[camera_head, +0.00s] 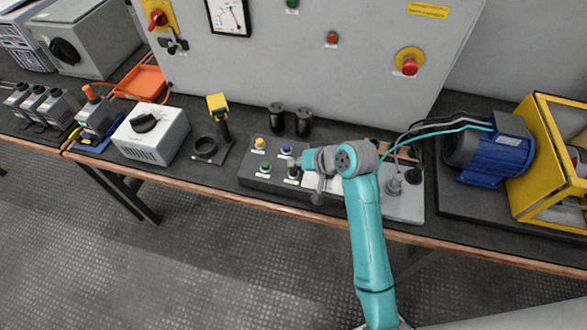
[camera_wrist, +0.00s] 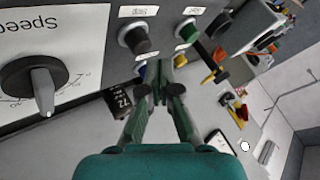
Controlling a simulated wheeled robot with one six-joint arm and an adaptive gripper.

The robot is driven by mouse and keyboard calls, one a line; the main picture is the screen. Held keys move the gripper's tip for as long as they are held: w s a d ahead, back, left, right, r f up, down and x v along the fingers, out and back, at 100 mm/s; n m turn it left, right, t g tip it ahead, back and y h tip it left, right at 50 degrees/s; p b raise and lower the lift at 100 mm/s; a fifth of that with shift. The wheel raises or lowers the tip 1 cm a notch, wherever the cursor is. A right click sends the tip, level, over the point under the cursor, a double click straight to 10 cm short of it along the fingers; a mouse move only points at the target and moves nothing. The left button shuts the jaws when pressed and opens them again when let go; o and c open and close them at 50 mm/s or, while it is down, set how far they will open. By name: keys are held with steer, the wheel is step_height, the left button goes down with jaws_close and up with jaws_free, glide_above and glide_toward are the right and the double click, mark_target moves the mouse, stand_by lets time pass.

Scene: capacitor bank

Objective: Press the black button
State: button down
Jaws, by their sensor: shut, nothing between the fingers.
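The button box (camera_head: 247,180) lies on the bench. It carries yellow (camera_head: 260,143), blue (camera_head: 286,149), green (camera_head: 264,167) and black buttons. The black button (camera_head: 293,173) is at the box's front right, close to my gripper (camera_head: 307,163). In the wrist view the black button (camera_wrist: 137,40) stands up from a grey ring, above and left of my fingertips (camera_wrist: 160,68). The green button (camera_wrist: 187,32) is to its right. My gripper is shut and empty. The fingertips partly cover the area of the blue and yellow buttons. I see no contact with the black button.
A white speed panel with a black knob (camera_wrist: 35,85) adjoins the box. Two black cylinders (camera_head: 290,121) stand behind it. A yellow-topped post (camera_head: 218,108) stands to the left. A blue motor (camera_head: 490,148) is at the right. A grey cabinet panel (camera_head: 300,65) rises behind the bench.

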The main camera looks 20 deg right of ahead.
mark_target(296, 171)
steer(key=shift+r, duration=2.5)
steer(key=shift+m+t+h, duration=0.4)
steer(key=shift+t+h, duration=0.4)
steer(key=shift+t, duration=0.1)
steer(key=s+f, duration=0.6)
steer(key=s+a+f, duration=0.1)
steer(key=s+f, duration=0.2)
steer(key=s+n+t+h, duration=0.1)
steer(key=s+t+h, duration=0.2)
steer(key=s, duration=2)
steer(key=s+r+n+t, duration=0.2)
steer(key=s+r, duration=0.6)
steer(key=s, duration=0.2)
steer(key=shift+s+d+n, duration=0.3)
steer(key=shift+s+n, duration=0.1)
steer(key=shift+r, duration=0.1)
